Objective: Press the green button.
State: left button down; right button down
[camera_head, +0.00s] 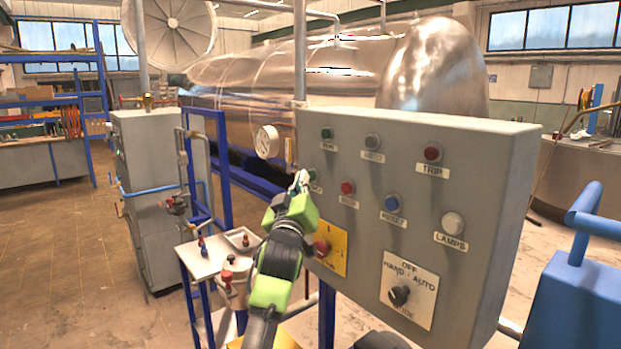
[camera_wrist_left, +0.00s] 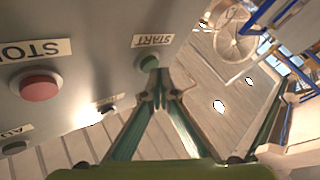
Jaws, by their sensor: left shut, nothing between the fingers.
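The green button (camera_wrist_left: 148,63) sits on the grey panel beside the START label in the left wrist view. In the head view the green button (camera_head: 312,175) is partly hidden behind my left fingertips. My left gripper (camera_head: 301,179) is shut and empty, its tips right at the panel face. In the left wrist view the shut left fingertips (camera_wrist_left: 161,92) lie just beside the button's edge. I cannot tell whether they touch it. My right gripper is not in view.
The panel (camera_head: 470,150) also bears a green RUN light or button (camera_head: 327,133), a red STOP button (camera_head: 347,187), a blue button (camera_head: 392,203), a white LAMPS button (camera_head: 453,223) and a mode knob (camera_head: 399,295). A red button on a yellow plate (camera_head: 334,250) is below the gripper.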

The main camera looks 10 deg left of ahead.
pick_arm(q)
jog(key=shift+w+d+b, duration=0.25)
jog(key=shift+w+b, duration=0.05)
jog(key=shift+w, duration=0.05)
dwell(0.7)
jog(key=shift+s+a, duration=0.1)
dwell(0.4)
jog(key=shift+s+a+p, duration=0.4)
jog(key=shift+s+p, duration=0.05)
jog(key=shift+s, duration=0.15)
jog(key=shift+a, duration=0.1)
jog(key=s+a+p, duration=0.1)
jog(key=s, duration=0.1)
jog(key=s+a+p, duration=0.1)
jog(key=s+a, duration=0.1)
jog(key=shift+f, duration=0.1)
dwell(0.6)
